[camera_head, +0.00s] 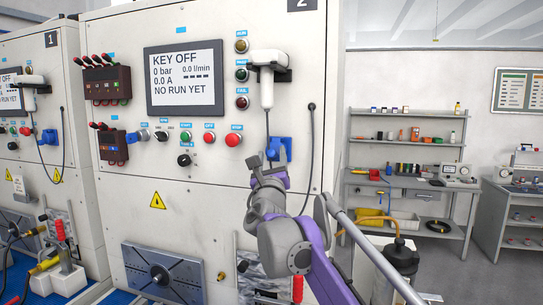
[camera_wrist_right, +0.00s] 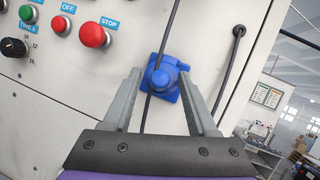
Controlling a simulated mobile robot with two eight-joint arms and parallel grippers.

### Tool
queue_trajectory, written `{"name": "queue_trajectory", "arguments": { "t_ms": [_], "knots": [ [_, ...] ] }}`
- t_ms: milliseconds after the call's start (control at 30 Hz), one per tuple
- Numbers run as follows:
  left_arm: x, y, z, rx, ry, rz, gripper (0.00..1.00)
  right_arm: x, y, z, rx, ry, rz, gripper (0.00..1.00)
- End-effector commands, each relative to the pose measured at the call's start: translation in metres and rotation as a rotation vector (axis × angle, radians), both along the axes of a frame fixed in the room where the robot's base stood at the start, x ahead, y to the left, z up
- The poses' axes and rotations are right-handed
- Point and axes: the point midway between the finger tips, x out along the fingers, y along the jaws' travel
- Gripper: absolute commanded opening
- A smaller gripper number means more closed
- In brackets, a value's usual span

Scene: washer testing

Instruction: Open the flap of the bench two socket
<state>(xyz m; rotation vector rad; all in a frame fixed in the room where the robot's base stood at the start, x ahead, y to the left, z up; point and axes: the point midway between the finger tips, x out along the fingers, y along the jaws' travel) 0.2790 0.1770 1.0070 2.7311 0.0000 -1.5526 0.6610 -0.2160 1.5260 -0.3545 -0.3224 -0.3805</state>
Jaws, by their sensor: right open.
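The bench two panel (camera_head: 225,60) carries a "2" plate at its top right. A blue socket (camera_head: 285,144) is on its lower right part, below a white handheld device (camera_head: 267,85) in a black holder. The right wrist view shows the blue socket (camera_wrist_right: 163,77) with a round blue front; I cannot tell whether its flap is shut. A dark cable passes in front of it. My right gripper (camera_head: 272,160) is open and empty, its fingers (camera_wrist_right: 158,82) on either side of the socket in that view. Contact is unclear. My left gripper is out of view.
Red (camera_head: 233,139) and green push buttons and a black knob (camera_head: 183,160) sit left of the socket. A grey cable (camera_head: 311,150) hangs to its right. Below are a slotted metal plate (camera_head: 160,275) and a red-handled clamp. Bench one (camera_head: 40,100) stands at the left.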

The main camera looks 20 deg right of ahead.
Motion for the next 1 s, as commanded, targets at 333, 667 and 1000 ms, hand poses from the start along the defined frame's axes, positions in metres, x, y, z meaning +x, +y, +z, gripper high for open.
{"name": "queue_trajectory", "arguments": {
  "t_ms": [333,667,1000],
  "knots": [
    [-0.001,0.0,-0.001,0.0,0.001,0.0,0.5,0.0,0.0,-0.001,0.0,0.001,-0.001,0.35],
    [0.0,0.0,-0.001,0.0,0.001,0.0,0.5,0.0,0.0,-0.001,-0.001,0.0,0.0,0.0],
    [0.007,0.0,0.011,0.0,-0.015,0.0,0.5,-0.003,0.002,0.01,0.064,0.09,-0.002,0.0]
  ]
}}
